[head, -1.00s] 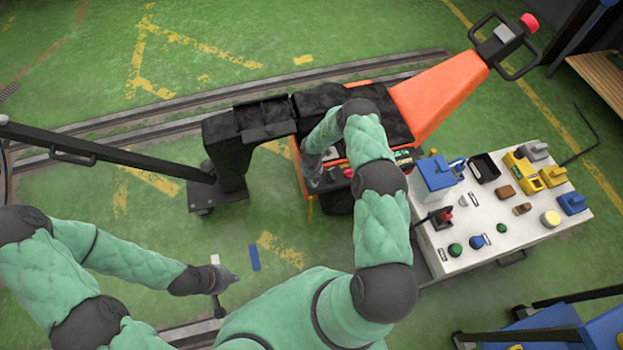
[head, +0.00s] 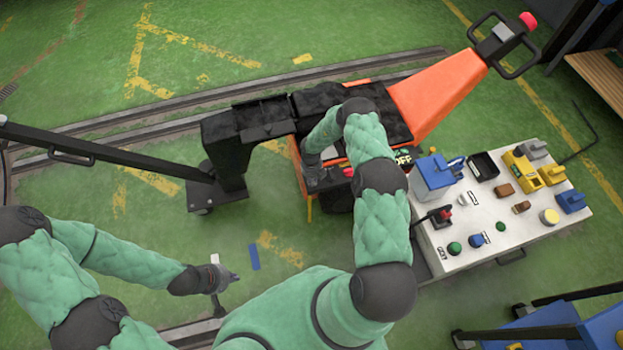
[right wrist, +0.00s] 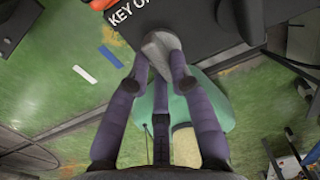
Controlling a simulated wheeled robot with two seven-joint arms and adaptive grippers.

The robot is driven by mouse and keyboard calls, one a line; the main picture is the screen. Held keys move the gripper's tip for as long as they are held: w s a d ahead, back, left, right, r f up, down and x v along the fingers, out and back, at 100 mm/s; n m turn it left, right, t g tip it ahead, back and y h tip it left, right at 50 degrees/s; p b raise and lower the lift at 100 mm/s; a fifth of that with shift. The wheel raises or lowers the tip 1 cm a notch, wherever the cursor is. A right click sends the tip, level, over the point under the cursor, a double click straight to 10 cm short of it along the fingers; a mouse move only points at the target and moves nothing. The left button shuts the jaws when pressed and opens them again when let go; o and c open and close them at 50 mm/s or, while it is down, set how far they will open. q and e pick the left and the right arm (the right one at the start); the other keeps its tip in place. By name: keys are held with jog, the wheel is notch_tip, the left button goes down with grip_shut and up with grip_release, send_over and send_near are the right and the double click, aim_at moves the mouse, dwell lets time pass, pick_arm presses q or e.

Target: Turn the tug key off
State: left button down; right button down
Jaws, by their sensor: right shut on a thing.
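The orange tug (head: 440,95) stands on the rails, its handle reaching to the upper right. My right gripper (head: 318,178) is at the tug's near side, partly covered by my own arm. In the right wrist view its fingers (right wrist: 158,75) are shut on the grey tug key (right wrist: 160,47), which sits at a dark panel (right wrist: 205,22) with a partly hidden white "KEY O…" label (right wrist: 125,10). An "OFF" marking (head: 403,158) shows on the tug in the head view. My left gripper (head: 225,280) hangs over the floor at lower left, apart from the tug; its opening is unclear.
A white-topped cart (head: 520,225) with several switches and small parts stands close to the right of the tug. A black tow bar (head: 100,150) runs left from the tug. A red button (head: 348,172) is near my right gripper. Green floor is clear at left.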

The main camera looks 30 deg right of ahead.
jog(key=c, duration=1.1)
grip_release()
jog(key=shift+r, duration=0.1)
notch_tip(320, 180, up, 12)
